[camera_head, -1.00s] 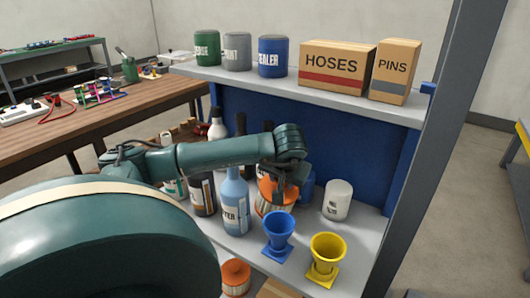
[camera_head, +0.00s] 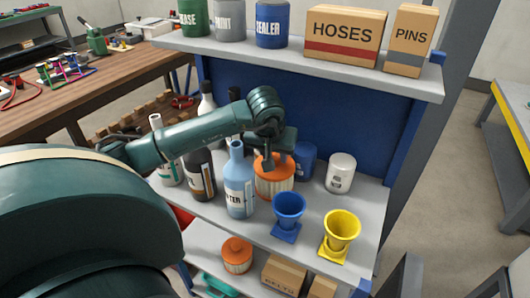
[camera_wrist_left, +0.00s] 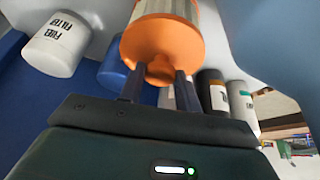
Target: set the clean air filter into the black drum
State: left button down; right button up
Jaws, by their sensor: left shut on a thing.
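My left gripper (camera_head: 267,162) is shut on an air filter (camera_head: 274,183) with orange end caps and a pale pleated body. The filter is upright at the middle shelf, behind the blue funnel; I cannot tell whether its base touches the shelf. In the left wrist view the fingers (camera_wrist_left: 158,86) grip at the filter's orange cap (camera_wrist_left: 165,45). A second orange-capped filter (camera_head: 236,255) stands on the lower shelf; its pleats look darker. The black drum is not seen. My right gripper is not seen.
A light-blue bottle (camera_head: 239,180) stands left of the held filter, a blue can (camera_head: 304,161) and white canister (camera_head: 340,173) right of it. Blue (camera_head: 288,216) and yellow (camera_head: 340,236) funnels stand in front. The upper shelf (camera_head: 300,68) overhangs behind, with cans and boxes.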

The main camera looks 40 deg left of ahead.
pick_arm(q)
jog(key=shift+d+f, duration=0.1)
jog(key=shift+d, duration=0.05)
jog(key=shift+f, duration=0.2)
jog(key=c, duration=1)
grip_release()
jog(key=shift+r, duration=0.1)
